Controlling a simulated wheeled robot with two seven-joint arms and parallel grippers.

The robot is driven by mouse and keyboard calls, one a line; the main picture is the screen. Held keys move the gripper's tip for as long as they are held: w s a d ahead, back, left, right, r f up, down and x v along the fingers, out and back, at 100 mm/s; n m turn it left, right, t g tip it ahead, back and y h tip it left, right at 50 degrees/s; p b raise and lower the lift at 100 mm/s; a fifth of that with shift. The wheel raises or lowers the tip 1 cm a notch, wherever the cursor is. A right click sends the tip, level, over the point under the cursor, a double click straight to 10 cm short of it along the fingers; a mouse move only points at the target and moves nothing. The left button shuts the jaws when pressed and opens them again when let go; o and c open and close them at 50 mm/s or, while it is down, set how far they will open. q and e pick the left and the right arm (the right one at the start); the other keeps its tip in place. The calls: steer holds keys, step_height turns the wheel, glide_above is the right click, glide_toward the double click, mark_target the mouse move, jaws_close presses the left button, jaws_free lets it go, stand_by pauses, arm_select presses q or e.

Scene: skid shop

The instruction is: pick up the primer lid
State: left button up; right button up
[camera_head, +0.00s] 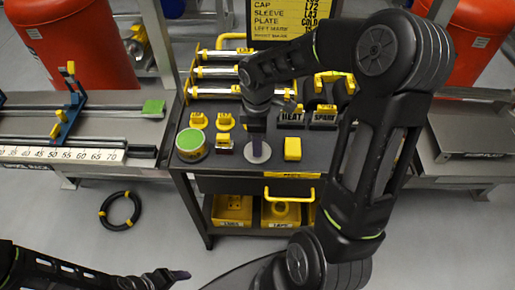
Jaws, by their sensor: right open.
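A pale grey round disc (262,157), which looks like the primer lid, lies on the dark top of the cart. My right gripper (257,145) points down over the disc, its purple-tinted fingertips covering the middle of it. It is open, and I cannot tell whether the fingertips touch the disc. My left gripper (180,275) is low at the bottom left, well away from the cart, seen edge-on; its jaw opening is not clear.
A green-topped yellow tin (191,141) and a small red-and-yellow block (224,143) stand left of the disc. A yellow block (292,149) stands right. Black labelled holders (322,118) and yellow-ended rods (220,72) are behind. A black hose ring (120,210) lies on the floor.

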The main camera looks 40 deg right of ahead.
steer(key=shift+f, duration=0.5)
steer(key=shift+c, duration=0.5)
jaws_close()
